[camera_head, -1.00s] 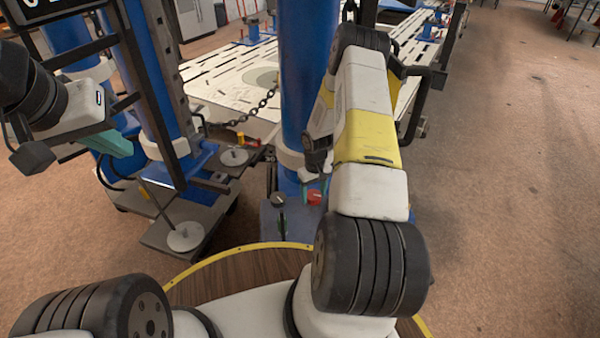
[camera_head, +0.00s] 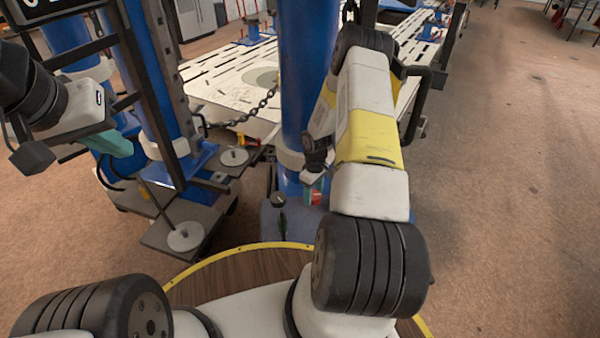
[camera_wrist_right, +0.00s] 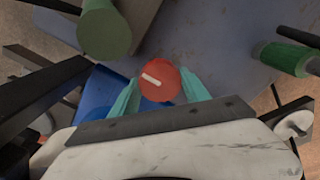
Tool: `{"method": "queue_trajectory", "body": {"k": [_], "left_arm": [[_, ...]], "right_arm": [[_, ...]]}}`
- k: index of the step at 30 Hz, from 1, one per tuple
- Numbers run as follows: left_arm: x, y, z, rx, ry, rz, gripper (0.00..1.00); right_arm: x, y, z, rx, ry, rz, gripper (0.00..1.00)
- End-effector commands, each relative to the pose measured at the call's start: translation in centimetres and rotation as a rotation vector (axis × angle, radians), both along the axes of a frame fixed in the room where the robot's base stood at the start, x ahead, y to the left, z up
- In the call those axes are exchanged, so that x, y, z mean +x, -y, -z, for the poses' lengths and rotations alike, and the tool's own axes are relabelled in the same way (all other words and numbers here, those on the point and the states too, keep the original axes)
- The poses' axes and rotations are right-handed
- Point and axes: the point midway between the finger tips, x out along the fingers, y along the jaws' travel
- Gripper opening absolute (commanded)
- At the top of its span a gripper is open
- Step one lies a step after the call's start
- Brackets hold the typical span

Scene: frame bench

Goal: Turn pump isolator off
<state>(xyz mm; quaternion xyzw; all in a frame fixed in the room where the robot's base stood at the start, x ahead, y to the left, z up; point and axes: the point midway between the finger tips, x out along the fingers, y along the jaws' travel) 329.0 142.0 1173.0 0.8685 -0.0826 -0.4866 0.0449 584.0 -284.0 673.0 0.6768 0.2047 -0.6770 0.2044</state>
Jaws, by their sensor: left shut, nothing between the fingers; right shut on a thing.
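The pump isolator appears to be the round red knob (camera_wrist_right: 160,80) with a white bar mark, on a blue-grey surface. The bar lies slanted in the right wrist view. My right gripper (camera_head: 312,185) is at this knob, its teal fingers on either side and shut on it. In the head view the red knob (camera_head: 315,198) is partly covered by the gripper. My left gripper (camera_head: 112,145) is shut and empty at the left, away from the knob, near the blue posts.
A green round part (camera_wrist_right: 104,33) and a green-ended handle (camera_wrist_right: 290,57) flank the red knob. A thick blue column (camera_head: 308,80) rises behind it. A chain (camera_head: 252,112) hangs to the left. Discs on grey plates (camera_head: 185,236) stand at the left. Open floor lies right.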

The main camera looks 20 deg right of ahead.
Motion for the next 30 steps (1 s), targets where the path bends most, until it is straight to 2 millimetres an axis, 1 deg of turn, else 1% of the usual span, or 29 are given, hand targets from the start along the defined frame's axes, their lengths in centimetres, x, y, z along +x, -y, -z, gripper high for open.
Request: {"method": "queue_trajectory", "body": {"k": [1, 2, 3, 5, 13, 16, 20, 24, 27, 30], "left_arm": [[0.0, 0.0, 0.0, 0.0, 0.0, 0.0, 0.0], [0.0, 0.0, 0.0, 0.0, 0.0, 0.0, 0.0], [0.0, 0.0, 0.0, 0.0, 0.0, 0.0, 0.0], [0.0, 0.0, 0.0, 0.0, 0.0, 0.0, 0.0], [0.0, 0.0, 0.0, 0.0, 0.0, 0.0, 0.0], [0.0, 0.0, 0.0, 0.0, 0.0, 0.0, 0.0], [0.0, 0.0, 0.0, 0.0, 0.0, 0.0, 0.0], [0.0, 0.0, 0.0, 0.0, 0.0, 0.0, 0.0], [0.0, 0.0, 0.0, 0.0, 0.0, 0.0, 0.0], [0.0, 0.0, 0.0, 0.0, 0.0, 0.0, 0.0]], "right_arm": [[0.0, 0.0, 0.0, -0.001, 0.001, -0.003, 0.13], [0.0, 0.0, 0.0, -0.001, 0.001, -0.003, 0.58], [0.0, 0.0, 0.0, -0.001, 0.001, -0.002, 0.66], [0.0, 0.0, 0.0, -0.001, 0.001, -0.002, 0.76], [0.0, 0.0, 0.0, -0.001, 0.001, 0.0, 0.76], [0.1, 0.0, -0.5, 0.0, 0.001, 0.0, 0.76], [0.1, 0.1, -2.2, -0.002, 0.002, 0.001, 0.76], [0.1, 0.1, -4.8, -0.001, 0.003, 0.001, 0.76], [0.1, 0.0, -6.3, -0.001, 0.003, 0.0, 0.76], [0.1, 0.1, -7.3, -0.001, 0.002, 0.001, 0.76]]}}
